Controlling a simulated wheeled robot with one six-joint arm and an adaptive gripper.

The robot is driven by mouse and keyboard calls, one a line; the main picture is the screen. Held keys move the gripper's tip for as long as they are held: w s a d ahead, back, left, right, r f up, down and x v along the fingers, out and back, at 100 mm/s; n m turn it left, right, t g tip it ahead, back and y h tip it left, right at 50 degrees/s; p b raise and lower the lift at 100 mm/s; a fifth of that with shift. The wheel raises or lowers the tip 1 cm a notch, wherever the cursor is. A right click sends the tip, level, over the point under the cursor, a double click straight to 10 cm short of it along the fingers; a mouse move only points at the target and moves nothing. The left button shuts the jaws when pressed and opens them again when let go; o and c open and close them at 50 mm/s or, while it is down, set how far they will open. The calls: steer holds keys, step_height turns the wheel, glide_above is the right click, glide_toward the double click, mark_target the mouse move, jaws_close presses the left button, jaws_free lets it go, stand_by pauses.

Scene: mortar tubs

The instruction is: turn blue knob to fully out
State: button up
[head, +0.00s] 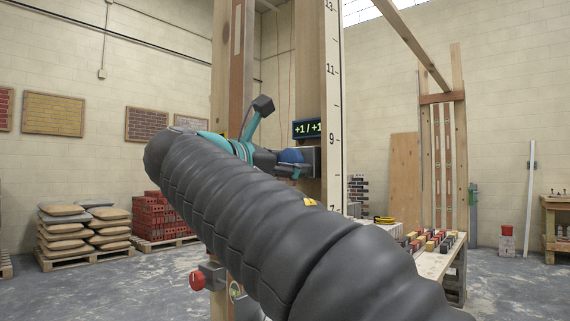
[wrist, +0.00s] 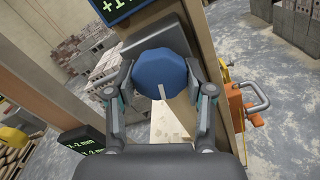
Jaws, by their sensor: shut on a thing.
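The blue knob (wrist: 162,75) is a faceted blue dial with a light pointer mark, on a wooden post. In the wrist view my gripper (wrist: 163,88) has one finger on each side of the knob and is shut on it. The mark points toward the bottom of the wrist view. In the head view the knob (head: 291,156) shows small beside the post, with my gripper (head: 296,170) at it. My arm hides much of the area below.
A red knob (head: 197,281) sits low on the left of the post. A tall numbered scale (head: 333,100) stands right of the display. An orange clamp-like part (wrist: 246,103) is right of the post in the wrist view. A workbench (head: 430,262) with small blocks stands right.

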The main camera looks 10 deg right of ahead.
steer(key=n, duration=0.4)
steer(key=shift+n, duration=0.4)
steer(key=n, duration=0.3)
steer(key=shift+s+n, duration=0.1)
steer(key=shift+n, duration=0.2)
steer(key=n, duration=0.4)
steer(key=shift+d, duration=0.1)
steer(key=shift+n, duration=1.7)
steer(key=shift+n, duration=0.3)
steer(key=o, duration=1.2)
